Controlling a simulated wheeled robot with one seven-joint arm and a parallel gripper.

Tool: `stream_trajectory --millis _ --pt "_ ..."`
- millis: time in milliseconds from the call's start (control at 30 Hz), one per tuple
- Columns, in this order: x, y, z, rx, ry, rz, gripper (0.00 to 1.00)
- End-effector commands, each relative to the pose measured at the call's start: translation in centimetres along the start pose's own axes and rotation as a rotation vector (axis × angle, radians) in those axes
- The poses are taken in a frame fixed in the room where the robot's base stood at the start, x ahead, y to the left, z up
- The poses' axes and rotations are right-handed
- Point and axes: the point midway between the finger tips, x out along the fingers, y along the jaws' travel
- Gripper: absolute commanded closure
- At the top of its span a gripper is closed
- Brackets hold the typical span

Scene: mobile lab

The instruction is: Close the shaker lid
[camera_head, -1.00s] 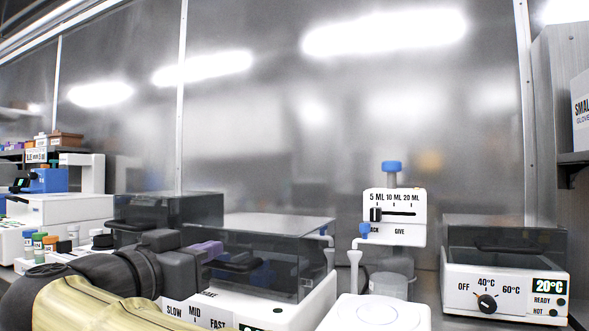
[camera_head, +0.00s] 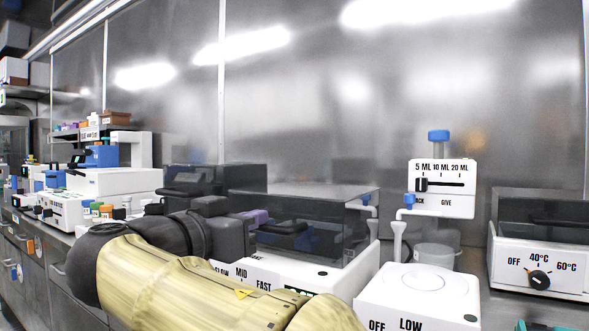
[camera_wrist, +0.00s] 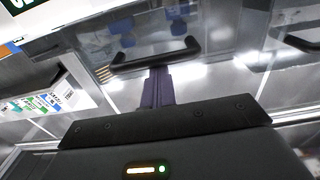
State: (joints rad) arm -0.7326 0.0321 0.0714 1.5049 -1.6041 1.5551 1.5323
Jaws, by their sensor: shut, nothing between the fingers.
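The shaker (camera_head: 345,283) is a white box marked SLOW, MID and FAST, in the middle of the head view. Its smoky see-through lid (camera_head: 330,196) lies level over the base and looks down, with a dark handle (camera_head: 287,228) on its front. Blue items show dimly through it. My gripper (camera_head: 262,216) is shut and empty, its purple fingers just left of the handle. In the wrist view the purple fingers (camera_wrist: 157,84) point at the black handle (camera_wrist: 156,56) and almost meet it. I cannot tell whether they touch.
Right of the shaker stand a white dispenser (camera_head: 442,190), a LOW/OFF plate device (camera_head: 400,295) and a heater with a dial (camera_head: 545,265). Another dark-lidded box (camera_head: 235,180) is behind my gripper. Small capped bottles (camera_head: 105,211) stand to the left. A metal wall closes the back.

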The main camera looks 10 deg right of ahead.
Motion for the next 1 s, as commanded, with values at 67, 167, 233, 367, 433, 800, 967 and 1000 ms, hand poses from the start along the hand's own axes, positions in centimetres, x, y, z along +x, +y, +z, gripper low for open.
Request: stream_trajectory --millis 67,167,233,367,433,800,967,1000 --pt "0.3 0.0 -1.2 0.001 0.001 0.001 1.00" --pt "0.7 0.2 -3.2 0.006 0.007 0.002 1.00" --pt "0.5 0.2 -4.2 0.008 0.009 -0.002 1.00" --pt "-2.5 0.1 -3.6 0.006 0.010 -0.007 1.00" --pt "-3.9 0.1 -3.5 0.006 0.011 -0.007 1.00" --pt "-8.7 0.4 -2.8 0.011 0.012 0.005 1.00" --pt "-9.1 0.4 -2.7 0.012 0.012 0.002 1.00" --pt "-9.2 0.3 -2.7 0.012 0.012 0.001 1.00"
